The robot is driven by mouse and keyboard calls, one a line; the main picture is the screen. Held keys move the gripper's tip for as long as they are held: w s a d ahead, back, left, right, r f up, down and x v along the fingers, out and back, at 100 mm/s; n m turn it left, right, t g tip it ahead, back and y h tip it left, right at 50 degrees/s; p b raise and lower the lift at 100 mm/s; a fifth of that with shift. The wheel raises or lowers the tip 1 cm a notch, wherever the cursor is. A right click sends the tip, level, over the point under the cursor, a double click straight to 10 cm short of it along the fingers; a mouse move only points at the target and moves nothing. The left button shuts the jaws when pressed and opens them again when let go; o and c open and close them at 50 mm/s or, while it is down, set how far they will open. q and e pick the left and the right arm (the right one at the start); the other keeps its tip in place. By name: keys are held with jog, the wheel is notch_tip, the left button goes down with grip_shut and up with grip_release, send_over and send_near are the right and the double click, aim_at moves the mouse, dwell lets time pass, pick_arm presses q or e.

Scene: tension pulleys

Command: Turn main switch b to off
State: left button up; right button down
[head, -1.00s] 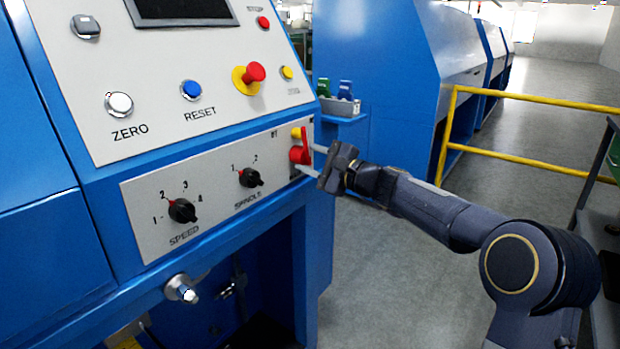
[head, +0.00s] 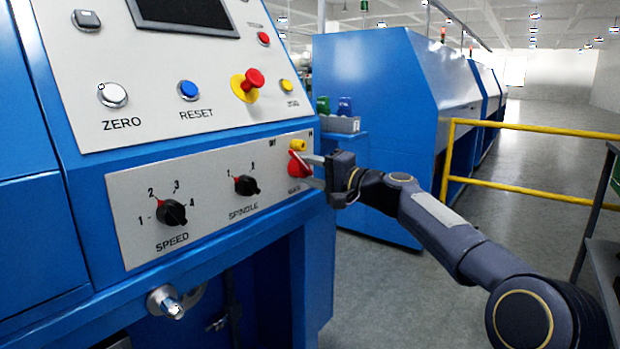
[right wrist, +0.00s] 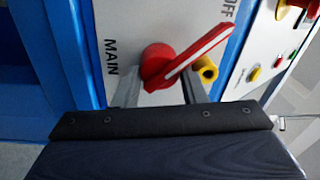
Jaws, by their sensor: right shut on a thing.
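The main switch is a red rotary knob (head: 299,165) with a lever handle, at the right end of the lower grey panel. In the right wrist view, the red knob (right wrist: 157,66) has a white-striped handle pointing up and right, on the side of the OFF label (right wrist: 230,10). The MAIN label (right wrist: 111,57) is left of the knob. My right gripper (head: 312,170) has its fingers on either side of the knob; it is shut on it. In the wrist view, its fingers (right wrist: 160,92) straddle the knob base. My left gripper is not in view.
A yellow cylindrical piece (right wrist: 206,70) sits close beside the switch. The SPINDLE knob (head: 246,185) and SPEED knob (head: 172,212) are left on the panel. A red emergency button (head: 252,80) is above. A yellow railing (head: 450,160) stands behind my arm.

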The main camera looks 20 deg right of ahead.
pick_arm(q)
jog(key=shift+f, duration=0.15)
pick_arm(e)
jog(key=shift+a+f+n, duration=0.25)
jog(key=shift+a+n, duration=0.05)
jog(key=shift+a, duration=0.05)
jog(key=c, duration=1.3)
grip_release()
jog(key=o, duration=0.4)
jog(key=shift+s+r, duration=0.1)
jog(key=shift+s, duration=0.05)
